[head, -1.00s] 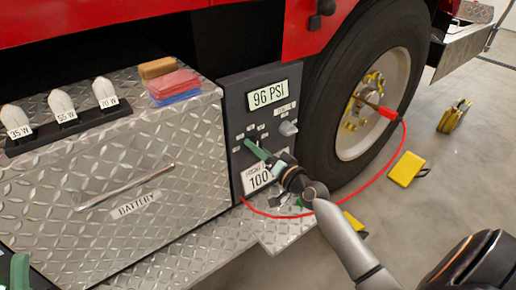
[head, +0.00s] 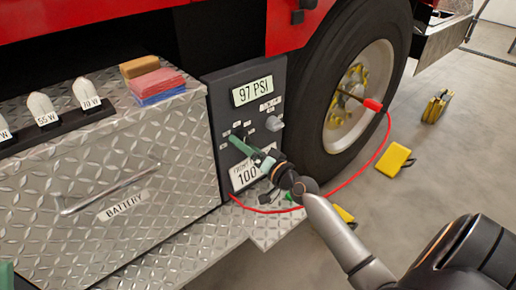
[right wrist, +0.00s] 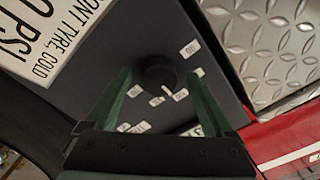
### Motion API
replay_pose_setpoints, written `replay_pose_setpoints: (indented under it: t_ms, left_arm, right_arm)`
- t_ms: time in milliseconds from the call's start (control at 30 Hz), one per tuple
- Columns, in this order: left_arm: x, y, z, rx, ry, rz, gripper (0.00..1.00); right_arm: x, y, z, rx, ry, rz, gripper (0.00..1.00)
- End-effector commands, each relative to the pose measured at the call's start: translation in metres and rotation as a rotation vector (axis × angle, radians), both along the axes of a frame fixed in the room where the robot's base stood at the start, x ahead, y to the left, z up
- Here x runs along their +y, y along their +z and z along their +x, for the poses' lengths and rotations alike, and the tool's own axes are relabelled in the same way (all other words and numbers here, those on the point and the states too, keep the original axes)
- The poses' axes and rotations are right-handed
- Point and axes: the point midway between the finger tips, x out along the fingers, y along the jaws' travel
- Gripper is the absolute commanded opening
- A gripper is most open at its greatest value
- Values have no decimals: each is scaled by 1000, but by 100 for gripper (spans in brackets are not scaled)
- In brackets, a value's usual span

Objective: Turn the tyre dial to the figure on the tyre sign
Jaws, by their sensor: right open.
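The dark round tyre dial (right wrist: 155,73) sits on the dark panel, with small white labels around it. In the right wrist view it lies between the two green fingertips of my open right gripper (right wrist: 160,78); I cannot tell whether they touch it. In the head view my right gripper (head: 243,145) reaches the panel and largely hides the dial. The white tyre sign (head: 244,175) below reads 100, partly covered by the gripper; the wrist view shows "TYRE, COLD" and "PSI" on it. The display (head: 252,91) reads 97 PSI. A green piece (head: 6,275), perhaps my left gripper, shows at the lower left.
A grey knob (head: 275,123) sits right of the dial. A red hose (head: 345,183) runs from the wheel past the panel's foot. Yellow chocks (head: 393,159) lie on the floor.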

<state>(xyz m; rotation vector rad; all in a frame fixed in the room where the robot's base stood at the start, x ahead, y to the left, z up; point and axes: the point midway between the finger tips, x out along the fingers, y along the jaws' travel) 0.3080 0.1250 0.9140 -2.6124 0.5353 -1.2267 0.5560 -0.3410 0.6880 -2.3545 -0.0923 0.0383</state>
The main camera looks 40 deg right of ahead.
Motion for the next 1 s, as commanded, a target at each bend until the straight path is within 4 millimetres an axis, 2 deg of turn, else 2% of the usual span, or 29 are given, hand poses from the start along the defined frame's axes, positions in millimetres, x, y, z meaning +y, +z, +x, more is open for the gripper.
replay_pose_setpoints:
  t_ms: [600, 800, 1000]
  left_arm:
    - [0, -3, 0, 1, 0, -3, 50]
    - [0, -7, 0, 5, -3, -8, 50]
    - [0, -8, 0, 8, -7, -11, 50]
  right_arm:
    - [-7, -1, -95, 3, 1, -2, 87]
    - [-9, -1, -113, 0, 0, -2, 87]
    - [-10, 1, -119, -1, 0, 0, 87]
